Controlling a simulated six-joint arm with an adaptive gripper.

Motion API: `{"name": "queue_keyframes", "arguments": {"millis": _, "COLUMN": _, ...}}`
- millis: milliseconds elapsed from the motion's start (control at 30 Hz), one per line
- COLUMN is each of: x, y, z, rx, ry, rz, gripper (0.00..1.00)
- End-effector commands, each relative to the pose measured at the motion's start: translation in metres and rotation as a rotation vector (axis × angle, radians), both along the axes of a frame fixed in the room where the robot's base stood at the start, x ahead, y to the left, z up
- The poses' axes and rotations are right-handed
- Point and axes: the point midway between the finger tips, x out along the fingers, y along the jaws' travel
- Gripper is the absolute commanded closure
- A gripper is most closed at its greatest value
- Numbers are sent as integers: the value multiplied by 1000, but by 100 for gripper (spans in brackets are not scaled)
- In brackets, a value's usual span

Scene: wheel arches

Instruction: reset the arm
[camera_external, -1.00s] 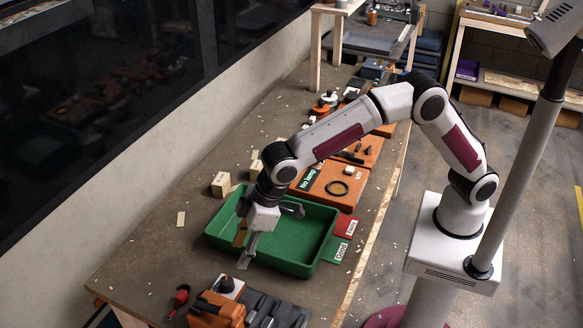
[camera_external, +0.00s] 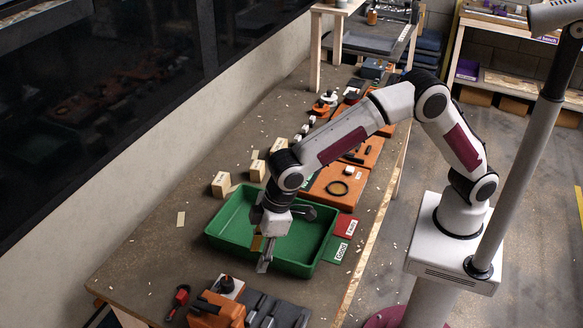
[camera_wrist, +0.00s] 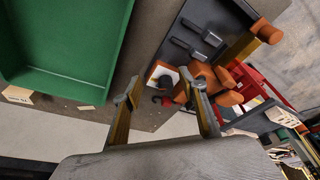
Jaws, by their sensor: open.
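My gripper (camera_external: 264,254) hangs over the green tray (camera_external: 219,241), near its front wall, with the fingers pointing down. In the wrist view my gripper (camera_wrist: 160,95) shows its two fingers spread apart with nothing between them. The green tray (camera_wrist: 75,85) fills the upper left of that view. The part of the tray behind my gripper and wrist is hidden in the external view.
An orange tool and dark holder (camera_external: 262,308) stand at the table's front. Small wooden blocks (camera_external: 221,184) line the tray's far left. A red card (camera_external: 346,226) and green card (camera_external: 335,250) lie right of it. An orange board (camera_external: 338,186) lies behind.

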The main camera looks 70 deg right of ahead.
Motion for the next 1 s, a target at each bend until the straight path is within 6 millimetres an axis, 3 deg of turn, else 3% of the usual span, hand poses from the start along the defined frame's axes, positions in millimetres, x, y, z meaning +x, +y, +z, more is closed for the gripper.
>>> {"name": "queue_keyframes", "arguments": {"millis": 200, "x": -27, "y": -48, "z": 9, "rx": -37, "ry": 43, "rz": -18, "gripper": 58}}
{"name": "queue_keyframes", "arguments": {"millis": 600, "x": -63, "y": -143, "z": 45, "rx": -54, "ry": 73, "rz": -100, "gripper": 58}}
{"name": "queue_keyframes", "arguments": {"millis": 1000, "x": -104, "y": -226, "z": 75, "rx": -44, "ry": 74, "rz": -197, "gripper": 58}}
